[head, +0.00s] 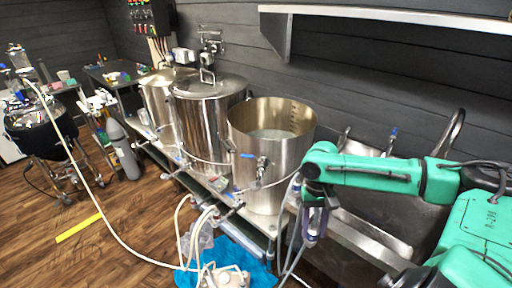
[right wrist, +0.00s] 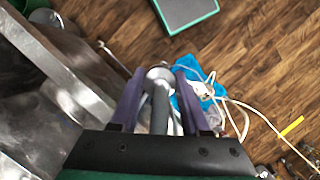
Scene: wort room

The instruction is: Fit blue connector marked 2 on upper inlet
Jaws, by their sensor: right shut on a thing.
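My right gripper (head: 314,220) hangs pointing down to the right of the nearest steel kettle (head: 272,145). In the right wrist view its two purple fingers (right wrist: 158,100) are shut on a grey hose end (right wrist: 160,105) with a pale round fitting (right wrist: 159,73). I cannot make out a blue colour or a number 2 on it. The kettle's front has a valve with fittings (head: 262,168), to the left of the gripper and apart from it. I cannot tell which fitting is the upper inlet. My left gripper is not in view.
A pump (head: 225,277) with pale hoses sits on a blue cloth (head: 257,268) on the floor. Two more kettles (head: 208,110) stand farther along the bench. A steel sink (head: 375,205) lies behind my right arm. A long hose crosses the open wooden floor (head: 75,215).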

